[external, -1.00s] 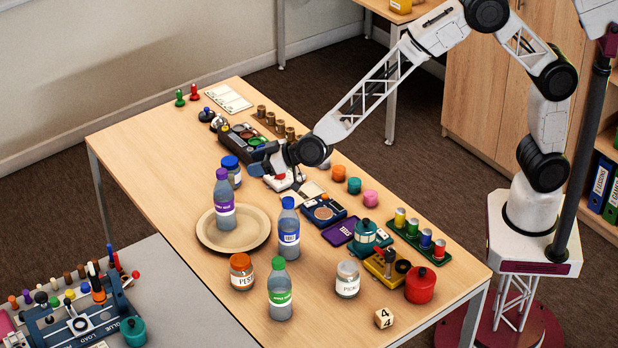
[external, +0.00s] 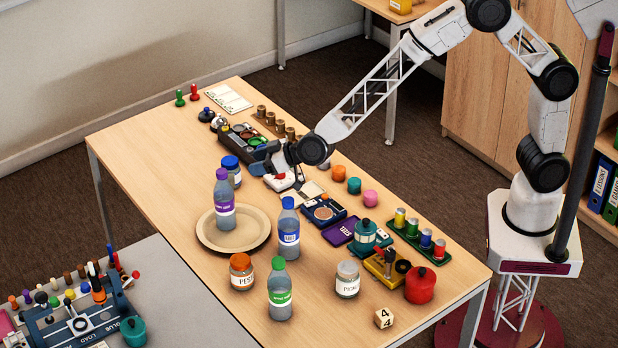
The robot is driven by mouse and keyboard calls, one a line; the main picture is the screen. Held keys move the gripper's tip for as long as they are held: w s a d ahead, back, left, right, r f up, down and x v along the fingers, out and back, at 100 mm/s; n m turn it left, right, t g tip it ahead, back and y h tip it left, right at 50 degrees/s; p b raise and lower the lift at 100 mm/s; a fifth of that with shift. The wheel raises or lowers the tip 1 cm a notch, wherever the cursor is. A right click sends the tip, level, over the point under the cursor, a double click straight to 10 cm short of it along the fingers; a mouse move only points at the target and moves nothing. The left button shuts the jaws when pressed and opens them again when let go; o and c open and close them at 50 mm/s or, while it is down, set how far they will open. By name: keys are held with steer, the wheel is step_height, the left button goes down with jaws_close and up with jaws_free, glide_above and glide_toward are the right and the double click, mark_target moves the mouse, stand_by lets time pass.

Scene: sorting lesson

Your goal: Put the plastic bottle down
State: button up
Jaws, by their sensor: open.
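Three plastic bottles stand upright. The purple-capped bottle (external: 224,202) stands on a round tan plate (external: 208,238). The blue-capped bottle (external: 289,230) stands on the table just right of the plate. The green-capped bottle (external: 280,292) stands nearer the front edge. My gripper (external: 258,160) is open, low over the table behind the plate, beside a blue-lidded jar (external: 232,172). It is apart from all three bottles. Its fingertips are small and dark, and I see nothing held between them.
An orange-lidded jar (external: 242,272) and a grey-lidded jar (external: 347,280) stand near the front. The table's left end (external: 150,150) is mostly clear.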

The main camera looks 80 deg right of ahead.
steer(key=s+d+r+g+y, duration=0.1)
steer(key=s+d+r, duration=0.2)
steer(key=s+r, duration=0.3)
steer(key=s+d+r+n+g, duration=0.1)
steer(key=s+d+r+g, duration=0.2)
steer(key=s, duration=0.5)
steer(key=s+d+r+y, duration=0.1)
steer(key=s+d+r, duration=0.35)
steer(key=s, duration=0.25)
steer(key=s+d+g, duration=0.2)
steer(key=s+d, duration=0.1)
steer(key=s, duration=0.9)
steer(key=s+d+r+g+h, duration=0.1)
steer(key=s+d, duration=0.3)
steer(key=s, duration=0.8)
steer(key=s+d+m+g+h, duration=0.1)
steer(key=s+d+g, duration=0.2)
steer(key=s, duration=0.9)
steer(key=shift+d+r+g, duration=0.4)
steer(key=shift+d, duration=0.15)
steer(key=shift+o, duration=0.6)
steer(key=shift+s, duration=0.1)
